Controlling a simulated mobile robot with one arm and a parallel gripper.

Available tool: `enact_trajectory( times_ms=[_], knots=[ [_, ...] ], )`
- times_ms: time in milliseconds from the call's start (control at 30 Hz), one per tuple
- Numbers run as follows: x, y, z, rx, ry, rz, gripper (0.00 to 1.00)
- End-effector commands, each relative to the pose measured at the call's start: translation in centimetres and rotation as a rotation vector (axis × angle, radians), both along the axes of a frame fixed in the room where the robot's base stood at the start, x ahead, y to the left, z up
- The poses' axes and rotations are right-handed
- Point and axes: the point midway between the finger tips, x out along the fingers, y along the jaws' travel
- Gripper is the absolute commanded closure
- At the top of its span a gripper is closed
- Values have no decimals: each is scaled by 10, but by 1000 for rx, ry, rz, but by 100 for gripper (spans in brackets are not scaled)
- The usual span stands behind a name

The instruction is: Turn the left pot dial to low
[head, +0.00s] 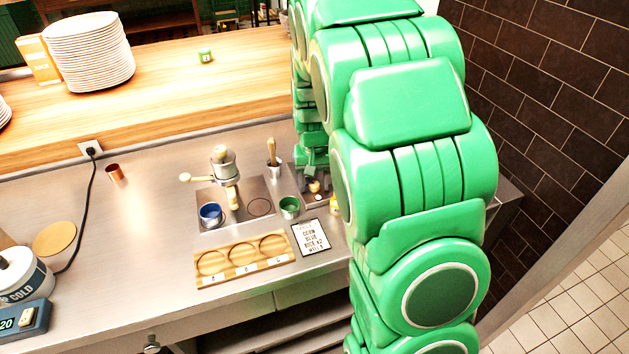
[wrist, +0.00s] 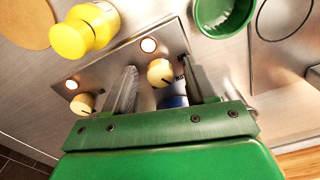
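Two cream dials sit on a steel panel. In the wrist view one dial (wrist: 160,72) lies between the fingers of my gripper (wrist: 157,78), with a short dark mark on its face and partly hidden dark lettering on the panel beside it. The other dial (wrist: 82,104) is outside the fingers, to the left. My gripper is open, with gaps visible beside the dial; contact is not visible. In the head view my gripper (head: 313,162) is above the panel, where a cream dial (head: 314,187) shows. A blue object (wrist: 173,101) is partly hidden under my gripper.
Two round lights (wrist: 149,45) glow on the panel. A yellow-topped bottle (wrist: 85,32) and a green cup (wrist: 222,16) stand close by. A press (head: 223,165), blue cup (head: 210,214), wooden rack (head: 243,263) and sign (head: 311,238) stand to the left on the counter.

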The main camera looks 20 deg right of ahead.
Motion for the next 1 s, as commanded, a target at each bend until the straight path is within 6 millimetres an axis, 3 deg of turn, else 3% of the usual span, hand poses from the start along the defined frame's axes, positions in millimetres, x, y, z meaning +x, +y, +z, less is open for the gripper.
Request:
enact_trajectory(
  times_ms=[333,800,1000],
  knots=[
    [0,0,9,0,0,0,44],
    [1,0,72,0,-4,0,44],
    [0,0,78,0,1,0,44]
  ],
)
